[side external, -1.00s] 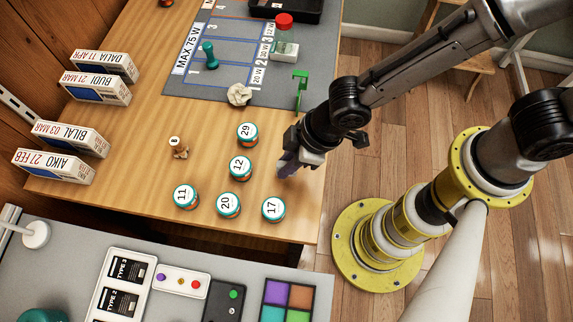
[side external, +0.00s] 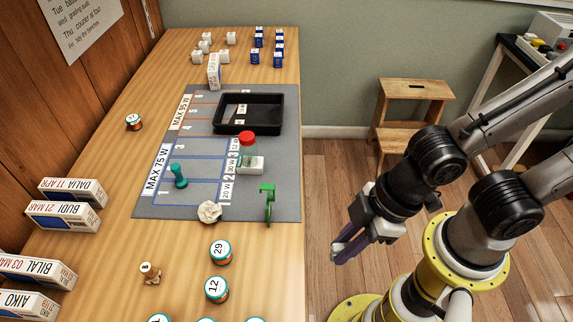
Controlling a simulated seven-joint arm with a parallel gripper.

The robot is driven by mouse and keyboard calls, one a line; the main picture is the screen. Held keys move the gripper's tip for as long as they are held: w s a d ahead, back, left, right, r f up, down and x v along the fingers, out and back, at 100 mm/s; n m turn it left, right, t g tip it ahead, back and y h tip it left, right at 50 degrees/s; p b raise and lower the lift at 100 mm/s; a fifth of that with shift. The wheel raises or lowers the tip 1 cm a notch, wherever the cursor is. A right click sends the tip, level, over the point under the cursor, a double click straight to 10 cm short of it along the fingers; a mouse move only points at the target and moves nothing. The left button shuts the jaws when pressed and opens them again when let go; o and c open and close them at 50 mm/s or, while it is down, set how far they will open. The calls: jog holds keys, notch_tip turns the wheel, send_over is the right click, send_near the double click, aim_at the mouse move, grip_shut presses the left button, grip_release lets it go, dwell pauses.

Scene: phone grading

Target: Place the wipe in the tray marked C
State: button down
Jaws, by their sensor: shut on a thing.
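My gripper (side external: 345,243) is off to the right of the table's edge in the picture, over the floor. It is shut on a slim purple-grey thing (side external: 351,247); I cannot tell whether this is the wipe. A crumpled off-white wad (side external: 209,212), possibly a wipe, lies at the near edge of the grey mat, apart from my gripper. A black tray (side external: 281,118) stands at the mat's far right, with a small pale label inside that I cannot read. I see no letter C on it.
The grey mat (side external: 287,196) holds a red-capped jar (side external: 247,150), a green peg (side external: 179,176) and a green upright piece (side external: 268,203). Boxes (side external: 64,217) line the left. Blue packets (side external: 278,52) stand at the back.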

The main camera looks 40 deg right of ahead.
jog(key=w+a+r+m, duration=0.1)
jog(key=w+a+r, duration=0.1)
jog(key=w+r, duration=0.45)
jog(key=w+d+m+t+h, duration=0.1)
jog(key=w+d+m, duration=0.3)
jog(key=w, duration=1.1)
jog(key=w+d+f+m+h, duration=0.1)
jog(key=w+d+f+m, duration=0.2)
jog(key=w+d, duration=0.55)
jog(key=w+d+f+m+h, duration=0.2)
jog(key=w+d+f, duration=0.15)
jog(key=d, duration=0.95)
send_near(265, 122)
jog(key=shift+w+d+f+t, duration=0.15)
jog(key=shift+w+f+t, duration=0.15)
jog(key=shift+f, duration=0.05)
jog(key=shift+w+f, duration=0.45)
jog(key=shift+f, duration=0.1)
jog(key=shift+w+f, duration=0.1)
jog(key=shift+f, duration=1.5)
